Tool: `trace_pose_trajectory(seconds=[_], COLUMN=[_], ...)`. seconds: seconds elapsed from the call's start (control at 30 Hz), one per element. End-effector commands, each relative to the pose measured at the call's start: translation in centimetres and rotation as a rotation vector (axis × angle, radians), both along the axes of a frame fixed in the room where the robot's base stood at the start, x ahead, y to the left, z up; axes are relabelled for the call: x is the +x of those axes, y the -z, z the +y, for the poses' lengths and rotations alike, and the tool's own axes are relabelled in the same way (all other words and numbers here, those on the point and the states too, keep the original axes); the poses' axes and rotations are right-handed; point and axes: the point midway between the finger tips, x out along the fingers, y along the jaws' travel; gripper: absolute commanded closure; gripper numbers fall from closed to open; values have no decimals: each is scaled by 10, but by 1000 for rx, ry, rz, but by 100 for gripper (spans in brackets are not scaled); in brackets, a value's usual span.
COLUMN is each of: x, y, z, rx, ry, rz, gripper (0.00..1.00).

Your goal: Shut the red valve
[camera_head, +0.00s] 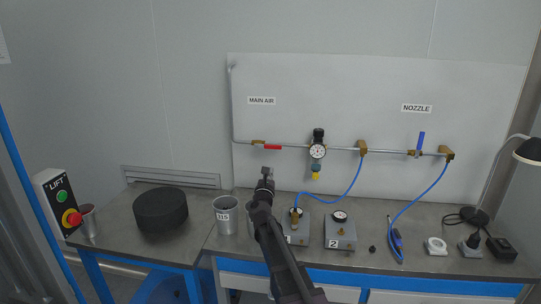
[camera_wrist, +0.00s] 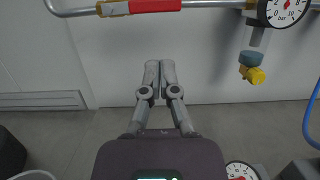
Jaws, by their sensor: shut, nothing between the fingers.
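The red valve (camera_head: 271,147) is on the horizontal pipe below the MAIN AIR label. Its red handle lies level, along the pipe, to the right of its brass body. The handle also shows at the top edge of the wrist view (camera_wrist: 155,5). My gripper (camera_head: 267,172) is below the red handle in the head view, its fingers pointing up toward the pipe. In the wrist view, the fingers (camera_wrist: 160,66) are shut together and empty, apart from the handle.
A pressure gauge (camera_head: 317,151) with a yellow-tipped part below it sits right of the red valve. A blue valve handle (camera_head: 421,140) stands upright under the NOZZLE label. Blue hoses hang to the bench (camera_head: 375,215). A metal cup (camera_head: 226,215) stands left of my arm.

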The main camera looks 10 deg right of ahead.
Motion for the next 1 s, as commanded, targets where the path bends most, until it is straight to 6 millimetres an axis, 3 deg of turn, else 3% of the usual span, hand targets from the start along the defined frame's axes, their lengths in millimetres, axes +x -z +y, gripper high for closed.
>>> trace_pose_trajectory(seconds=[0.47, 1.0], x=[8, 70], y=[-2, -19], z=[2, -17], rx=[-1, -1], ry=[-4, -5], rz=[0, 0], gripper=[100, 100])
